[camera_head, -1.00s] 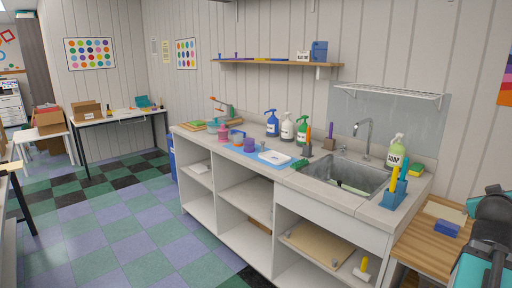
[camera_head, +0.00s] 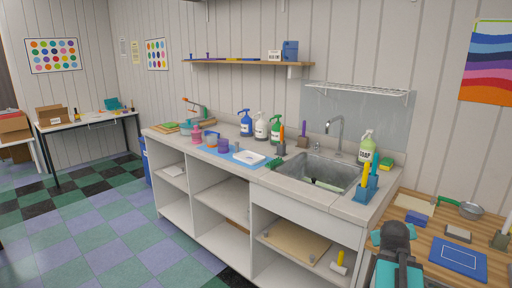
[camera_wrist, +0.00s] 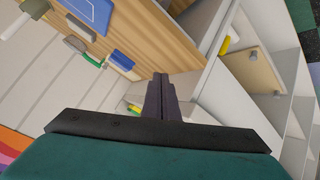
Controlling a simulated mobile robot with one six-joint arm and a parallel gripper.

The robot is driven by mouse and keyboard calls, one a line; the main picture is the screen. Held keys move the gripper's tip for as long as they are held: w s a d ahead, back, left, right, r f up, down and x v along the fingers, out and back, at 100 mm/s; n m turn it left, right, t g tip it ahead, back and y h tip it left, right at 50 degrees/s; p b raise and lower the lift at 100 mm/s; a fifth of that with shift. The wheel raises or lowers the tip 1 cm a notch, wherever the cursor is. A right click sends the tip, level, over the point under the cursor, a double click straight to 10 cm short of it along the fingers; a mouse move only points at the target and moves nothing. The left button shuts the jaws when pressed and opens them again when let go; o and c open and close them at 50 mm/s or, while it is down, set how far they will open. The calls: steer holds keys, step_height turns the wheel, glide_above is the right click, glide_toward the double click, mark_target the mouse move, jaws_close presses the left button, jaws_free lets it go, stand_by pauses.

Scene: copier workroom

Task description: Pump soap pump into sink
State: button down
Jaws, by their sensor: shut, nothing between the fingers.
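The soap pump (camera_head: 367,149) is a pale green bottle with a pump top and a "SOAP" label. It stands upright at the back right of the sink in the head view. The sink (camera_head: 332,176) is a grey metal basin set in the counter, with a tall faucet (camera_head: 338,132) behind it and a green-and-white item inside. My gripper shows in the wrist view (camera_wrist: 160,92), with its dark fingers together and empty. In the head view my arm is at the lower right, in front of the wooden table and apart from the soap pump. I cannot make out the soap pump in the wrist view.
A blue holder (camera_head: 366,190) with yellow-handled tools stands at the sink's front right. A green-and-yellow sponge (camera_head: 386,164) lies behind it. Spray bottles (camera_head: 261,127) stand left of the sink. A wooden table (camera_head: 432,238) at right holds a blue block (camera_head: 416,219) and a strainer (camera_head: 471,210).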

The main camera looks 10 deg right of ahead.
steer(key=s+a+f+n+g+y, duration=0.1)
steer(key=a+f+g+y, duration=0.15)
steer(key=a+f, duration=1.15)
steer(key=s+a+f+n+g+y, duration=0.15)
steer(key=a+f+y, duration=0.25)
steer(key=a+f, duration=1.05)
steer(key=s+a+f+g, duration=0.2)
steer(key=s+a+f, duration=0.4)
steer(key=s, duration=0.2)
steer(key=s+a+f+g+p, duration=0.1)
steer(key=s+a+f+g, duration=0.2)
steer(key=s+a+f, duration=0.3)
steer(key=s+a+f+n+g+y, duration=0.1)
steer(key=s+a+f+g, duration=0.2)
steer(key=s, duration=0.9)
steer(key=a+f, duration=0.3)
steer(key=f, duration=0.2)
steer(key=shift+s+a, duration=0.15)
steer(key=shift+s, duration=0.05)
